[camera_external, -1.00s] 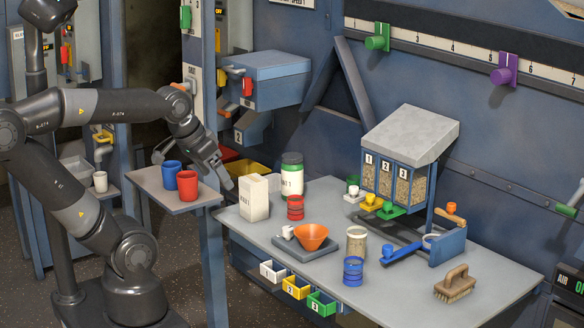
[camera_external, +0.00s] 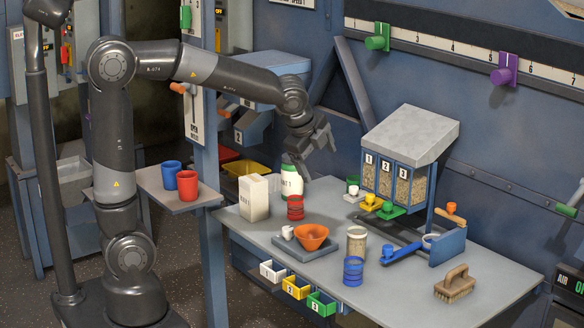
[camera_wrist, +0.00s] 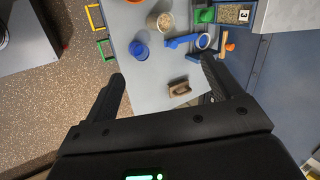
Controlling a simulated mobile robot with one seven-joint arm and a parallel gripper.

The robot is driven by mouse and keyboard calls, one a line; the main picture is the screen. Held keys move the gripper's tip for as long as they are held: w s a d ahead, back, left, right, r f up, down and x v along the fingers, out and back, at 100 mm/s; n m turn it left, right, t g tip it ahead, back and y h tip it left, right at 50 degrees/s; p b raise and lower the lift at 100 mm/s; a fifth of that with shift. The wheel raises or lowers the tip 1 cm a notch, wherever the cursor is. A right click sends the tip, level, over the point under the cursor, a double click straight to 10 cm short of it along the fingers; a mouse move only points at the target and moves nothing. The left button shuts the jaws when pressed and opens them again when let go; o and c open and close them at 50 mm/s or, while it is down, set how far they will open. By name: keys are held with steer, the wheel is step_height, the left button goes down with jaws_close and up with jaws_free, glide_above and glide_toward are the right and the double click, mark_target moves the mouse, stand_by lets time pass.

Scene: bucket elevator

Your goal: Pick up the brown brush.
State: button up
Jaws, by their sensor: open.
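The brown brush (camera_external: 455,284) lies on the front right part of the grey table, bristles down, with its handle arching on top. In the wrist view the brush (camera_wrist: 179,88) shows between the two fingers, nearer the right one, and well beyond them. My gripper (camera_external: 319,159) is open and empty. It hangs in the air above the back left part of the table, near the white jar with the green band (camera_external: 292,180), far to the left of the brush.
The three-bin dispenser (camera_external: 410,150) rises behind. The table around the brush is clear.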

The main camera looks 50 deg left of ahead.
steer(key=w+d+f+m, duration=0.8)
steer(key=w+d+m, duration=0.25)
steer(key=d, duration=0.25)
steer(key=m+h, duration=0.1)
steer(key=m, duration=0.9)
glide_toward(454, 283)
steer(key=shift+n+t, duration=0.25)
steer(key=shift+t, duration=0.15)
steer(key=shift+x, duration=4.65)
steer(key=shift+s+f, duration=0.1)
steer(key=shift+s, duration=0.05)
steer(key=shift+c, duration=0.3)
steer(key=c, duration=1.1)
